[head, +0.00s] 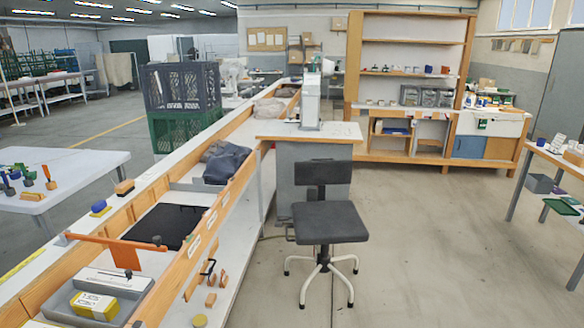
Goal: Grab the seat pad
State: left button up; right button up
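The seat pad (329,222) is dark grey and flat, with rounded corners. It lies level as the seat of a swivel chair, in the middle of the head view. The chair's black backrest (324,172) stands upright behind the pad. A white base with several spread legs (321,268) holds the chair up from the floor. The pad's top is bare and its front edge faces me. Neither of my grippers shows in the head view, so nothing is seen touching the pad.
Behind the chair stands a grey workstation (283,178) with a light press (311,100) on top. A long wood-edged bench (232,205) runs along the left. A table (571,160) stands at the far right. Bare concrete floor (430,255) lies before and right of the chair.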

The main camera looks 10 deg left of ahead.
aim_at(173, 223)
jog(key=i+u, duration=0.2)
jog(key=i, duration=0.35)
jog(key=i+l+u, duration=0.2)
jog(key=i, duration=0.35)
jog(key=i+l+u, duration=0.15)
jog(key=i, duration=0.4)
jog(key=l, duration=0.1)
